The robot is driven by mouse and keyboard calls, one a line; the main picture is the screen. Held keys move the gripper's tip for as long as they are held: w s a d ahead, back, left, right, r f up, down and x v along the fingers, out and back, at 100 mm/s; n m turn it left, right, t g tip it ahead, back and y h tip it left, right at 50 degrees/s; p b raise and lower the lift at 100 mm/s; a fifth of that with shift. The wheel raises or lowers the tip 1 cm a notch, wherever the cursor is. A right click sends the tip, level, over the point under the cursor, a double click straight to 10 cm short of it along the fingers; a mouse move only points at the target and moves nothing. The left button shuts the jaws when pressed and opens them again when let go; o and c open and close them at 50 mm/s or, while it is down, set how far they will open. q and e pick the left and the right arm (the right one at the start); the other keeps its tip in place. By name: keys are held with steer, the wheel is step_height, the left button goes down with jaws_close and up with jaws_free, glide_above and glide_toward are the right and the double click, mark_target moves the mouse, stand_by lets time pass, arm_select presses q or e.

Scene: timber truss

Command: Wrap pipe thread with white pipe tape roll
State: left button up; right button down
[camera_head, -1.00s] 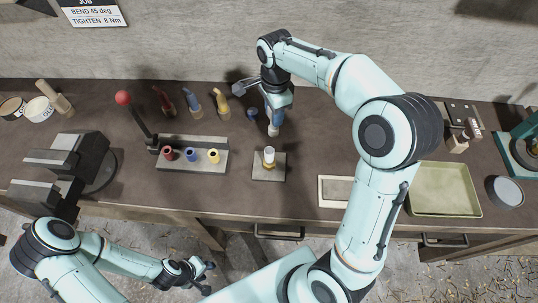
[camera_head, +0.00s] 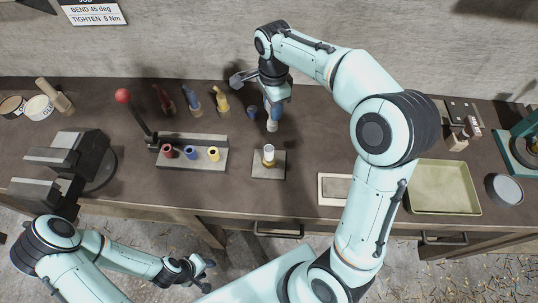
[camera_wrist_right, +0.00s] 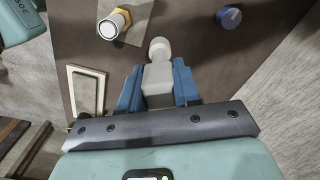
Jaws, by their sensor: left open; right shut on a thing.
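The pipe fitting (camera_head: 268,157) stands upright on a small grey plate, with a brass hex base and a white upper end. It also shows in the right wrist view (camera_wrist_right: 112,25); whether the white is tape cannot be told. My right gripper (camera_head: 271,108) is shut on a pale block with a rounded white end (camera_wrist_right: 158,52), held behind the fitting and apart from it. I cannot tell whether this is the tape roll. Two round, roll-like items, one white (camera_head: 39,109) and one dark-rimmed (camera_head: 11,107), lie at the far left. My left gripper (camera_head: 203,271) is open and empty, in front of the bench.
A rack (camera_head: 192,154) with red, blue and yellow pieces stands left of the fitting. Several coloured-handled tools (camera_head: 193,102) and a small blue round item (camera_head: 252,112) are behind it. A vise (camera_head: 72,165) is at left. A green tray (camera_head: 443,188) is at right.

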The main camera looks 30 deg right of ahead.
steer(key=shift+w+d+r, duration=0.1)
steer(key=shift+w+r, duration=0.05)
steer(key=shift+r, duration=1)
steer(key=shift+w+d+r, duration=0.1)
steer(key=shift+w+r, duration=0.05)
steer(key=shift+r, duration=1)
